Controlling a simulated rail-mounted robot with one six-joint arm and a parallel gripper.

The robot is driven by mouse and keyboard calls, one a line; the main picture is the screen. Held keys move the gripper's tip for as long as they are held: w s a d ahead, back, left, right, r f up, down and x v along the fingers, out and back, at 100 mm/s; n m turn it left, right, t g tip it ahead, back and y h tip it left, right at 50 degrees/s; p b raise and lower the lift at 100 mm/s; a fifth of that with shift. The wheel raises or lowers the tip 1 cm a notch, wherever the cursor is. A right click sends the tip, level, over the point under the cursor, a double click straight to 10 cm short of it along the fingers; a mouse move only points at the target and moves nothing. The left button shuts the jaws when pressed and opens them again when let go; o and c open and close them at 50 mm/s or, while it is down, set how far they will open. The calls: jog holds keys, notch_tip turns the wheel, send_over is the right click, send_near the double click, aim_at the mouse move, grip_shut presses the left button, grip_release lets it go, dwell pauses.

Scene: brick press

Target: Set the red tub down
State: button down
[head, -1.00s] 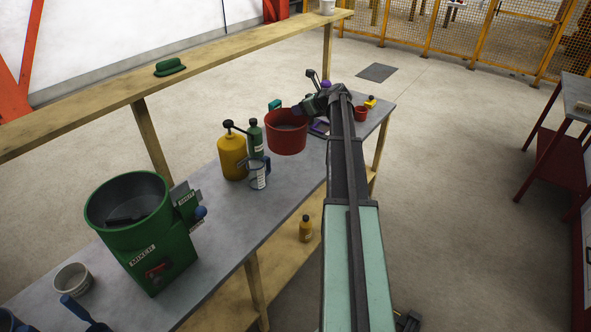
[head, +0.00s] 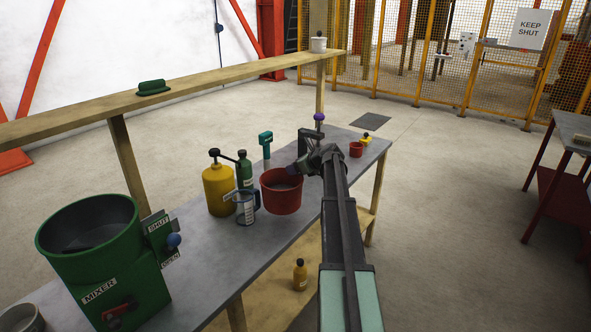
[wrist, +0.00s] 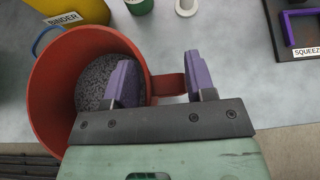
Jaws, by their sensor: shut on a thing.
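The red tub (head: 281,198) is at the right of the measuring jug, by the front edge of the grey bench. It looks upright and holds grey granular stuff, seen in the wrist view. My gripper (head: 293,170) is at the tub's right rim. In the wrist view its two purple fingers stand either side of the tub's red handle (wrist: 168,86), one finger over the tub's inside. It is shut on the tub. The tub's underside is hidden, so I cannot tell whether it touches the bench.
The measuring jug (head: 245,208) is close at the tub's left, with a yellow bottle (head: 218,190) and green bottle (head: 244,166) behind. A green mixer (head: 105,255) stands at the left. A small red cup (head: 356,149) is at the far right.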

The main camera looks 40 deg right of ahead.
aim_at(296, 180)
notch_tip(296, 180, down, 6)
jog(key=b, duration=0.4)
jog(key=shift+b, duration=0.3)
jog(key=shift+r, duration=0.15)
jog(key=shift+c, duration=2.3)
grip_release()
